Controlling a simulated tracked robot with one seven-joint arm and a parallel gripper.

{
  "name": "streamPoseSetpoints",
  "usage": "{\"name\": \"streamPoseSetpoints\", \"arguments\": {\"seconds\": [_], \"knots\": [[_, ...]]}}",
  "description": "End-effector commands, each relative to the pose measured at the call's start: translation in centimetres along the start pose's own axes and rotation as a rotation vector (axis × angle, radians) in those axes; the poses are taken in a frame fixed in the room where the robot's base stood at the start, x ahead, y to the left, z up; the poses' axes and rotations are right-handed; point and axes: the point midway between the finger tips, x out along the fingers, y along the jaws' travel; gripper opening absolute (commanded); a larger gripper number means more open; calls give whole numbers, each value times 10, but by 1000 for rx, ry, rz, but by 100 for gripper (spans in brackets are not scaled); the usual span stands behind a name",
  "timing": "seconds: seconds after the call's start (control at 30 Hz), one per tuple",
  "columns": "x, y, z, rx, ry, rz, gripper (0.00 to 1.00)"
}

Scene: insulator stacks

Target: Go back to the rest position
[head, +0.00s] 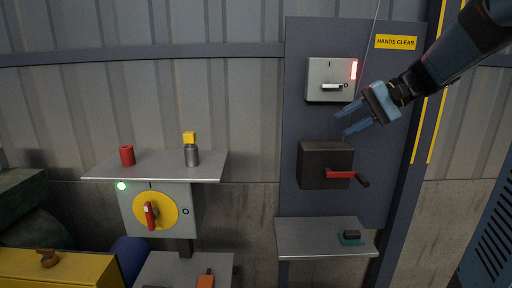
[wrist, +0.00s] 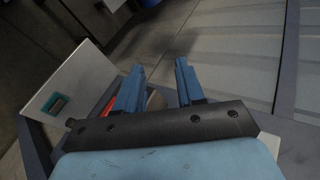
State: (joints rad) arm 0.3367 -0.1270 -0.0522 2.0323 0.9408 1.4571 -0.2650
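My gripper (head: 352,119) is at the right in the head view, in front of the dark blue panel (head: 395,150). It is open and its two blue fingers point left with nothing between them. It is above and right of the dark box (head: 318,160) with a red crank handle (head: 342,174), and below the grey switch box (head: 330,92). In the wrist view the fingers (wrist: 160,83) are apart and empty. My arm reaches in from the upper right.
A left shelf (head: 112,168) holds a red cylinder (head: 127,155) and a grey cylinder (head: 191,156) with a yellow block (head: 189,137) on top. Below is a yellow rotary switch (head: 151,211). A lower right shelf (head: 300,237) carries a small teal-and-dark item (head: 351,238). The wall between is clear.

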Motion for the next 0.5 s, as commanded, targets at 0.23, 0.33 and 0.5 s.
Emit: {"name": "streamPoseSetpoints", "arguments": {"seconds": [0.23, 0.33, 0.5], "knots": [[23, 29, 73, -89, 41, 280, 38], [26, 44, 97, -139, 72, 386, 38], [27, 71, 131, -240, 139, 550, 38]]}}
